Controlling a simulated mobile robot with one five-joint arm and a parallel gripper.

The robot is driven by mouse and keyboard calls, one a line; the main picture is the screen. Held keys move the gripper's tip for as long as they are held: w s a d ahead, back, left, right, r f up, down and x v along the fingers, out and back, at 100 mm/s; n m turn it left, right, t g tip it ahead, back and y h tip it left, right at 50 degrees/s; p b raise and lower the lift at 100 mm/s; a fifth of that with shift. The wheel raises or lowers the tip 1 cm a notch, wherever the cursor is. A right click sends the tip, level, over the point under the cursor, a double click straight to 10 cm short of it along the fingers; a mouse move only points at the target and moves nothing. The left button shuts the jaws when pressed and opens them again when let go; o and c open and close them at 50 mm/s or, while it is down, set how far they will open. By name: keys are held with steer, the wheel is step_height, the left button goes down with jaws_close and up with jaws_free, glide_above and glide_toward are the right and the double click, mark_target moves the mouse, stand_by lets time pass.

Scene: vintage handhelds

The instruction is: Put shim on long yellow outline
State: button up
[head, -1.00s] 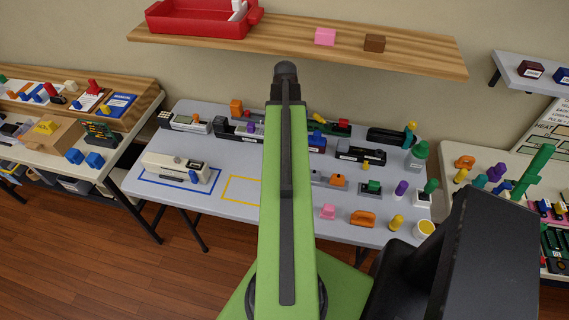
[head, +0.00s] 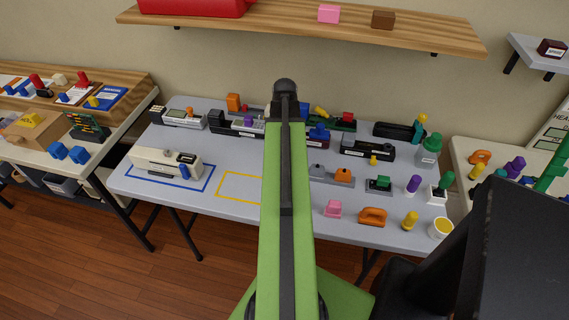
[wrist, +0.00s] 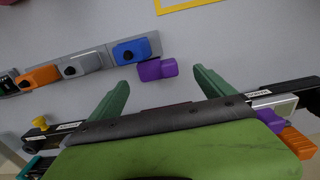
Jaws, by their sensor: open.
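The yellow outline (head: 239,201) is marked on the grey table, right of the blue outline; my arm hides its right part. A corner of it shows at the top of the wrist view (wrist: 186,8). My gripper (wrist: 160,78) is open, with its two green fingers apart over the table. A small purple block (wrist: 157,69) lies between and just beyond the fingertips. It is apart from both fingers. I cannot tell which piece is the shim, since the labels are too small to read. In the head view my arm hides the gripper.
A beige device (head: 166,162) lies within the blue outline (head: 150,180). Beside the purple block, a blue-topped grey piece (wrist: 131,51) ends a row with grey and orange ones. Black labelled devices (head: 366,149) stand along the back. Small pieces and a yellow-topped cup (head: 440,229) fill the right side.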

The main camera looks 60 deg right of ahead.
steer(key=f+b, duration=0.4)
steer(key=f, duration=0.1)
steer(key=shift+s+f+b, duration=0.15)
steer(key=shift+s+b, duration=0.05)
steer(key=shift+b, duration=0.2)
steer(key=shift+r, duration=0.2)
steer(key=shift+c, duration=0.4)
steer(key=c, duration=1.3)
step_height(320, 180, up, 5)
steer(key=p, duration=0.5)
steer(key=shift+r+p, duration=0.1)
steer(key=shift+p, duration=0.2)
steer(key=shift+c, duration=0.2)
steer(key=s+r+p, duration=0.2)
steer(key=s, duration=0.2)
steer(key=s+r+p, duration=0.2)
steer(key=s, duration=0.1)
steer(key=s+r+p, duration=0.1)
steer(key=s, duration=0.3)
steer(key=shift+s+d+r+p, duration=0.15)
steer(key=shift+s+r+p, duration=0.2)
steer(key=shift+r+p, duration=0.05)
